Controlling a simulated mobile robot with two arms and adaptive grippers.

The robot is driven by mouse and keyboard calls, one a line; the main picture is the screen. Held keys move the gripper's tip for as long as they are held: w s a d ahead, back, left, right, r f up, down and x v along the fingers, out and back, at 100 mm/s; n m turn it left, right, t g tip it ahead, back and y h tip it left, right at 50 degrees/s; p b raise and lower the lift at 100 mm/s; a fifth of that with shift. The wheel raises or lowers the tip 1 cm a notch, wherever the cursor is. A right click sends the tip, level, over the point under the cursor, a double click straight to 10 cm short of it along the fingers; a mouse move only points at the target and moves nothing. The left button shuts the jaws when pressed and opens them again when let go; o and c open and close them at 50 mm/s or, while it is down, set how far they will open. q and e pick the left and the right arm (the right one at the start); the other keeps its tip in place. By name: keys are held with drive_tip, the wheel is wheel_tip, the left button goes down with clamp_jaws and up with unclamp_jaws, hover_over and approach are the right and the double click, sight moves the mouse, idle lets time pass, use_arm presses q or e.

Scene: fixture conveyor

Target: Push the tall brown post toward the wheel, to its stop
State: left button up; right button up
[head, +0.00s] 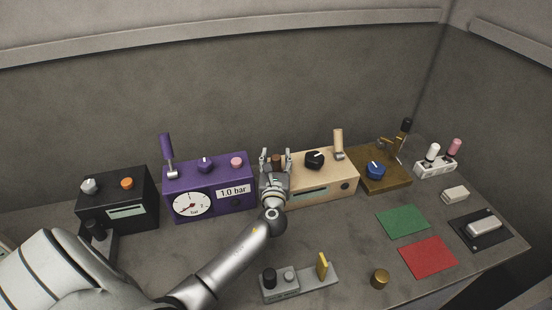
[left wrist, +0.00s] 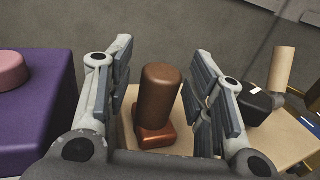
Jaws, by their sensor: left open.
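The tall brown post (left wrist: 158,95) is a rounded cylinder on a shiny reddish-brown block (left wrist: 154,137), at the left end of the tan box (head: 325,188). In the head view only the top of the post (head: 277,160) shows between my fingers. My left gripper (head: 276,154) is open, with one finger on each side of the post. In the left wrist view a gap shows between the post and each finger. A black lobed knob (head: 314,159), wheel-like, sits on the tan box to the right of the post. My right gripper is not in view.
A purple box (head: 210,205) with a gauge stands close on the left of my gripper. A tan lever (head: 338,143) rises behind the black knob. A brown base (head: 385,182) with a blue knob stands further right. Open table lies in front of the tan box.

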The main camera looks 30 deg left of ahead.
use_arm(q)
drive_tip(key=shift+c, duration=0.2)
clamp_jaws()
drive_tip(key=shift+w, duration=0.1)
drive_tip(key=w+d+b, duration=0.1)
drive_tip(key=w+d, duration=0.2)
drive_tip(key=shift+w, duration=0.1)
drive_tip(key=shift+c, duration=2.2)
unclamp_jaws()
drive_tip(key=shift+a+r, duration=0.1)
drive_tip(key=o, duration=0.5)
drive_tip(key=shift+w, duration=0.15)
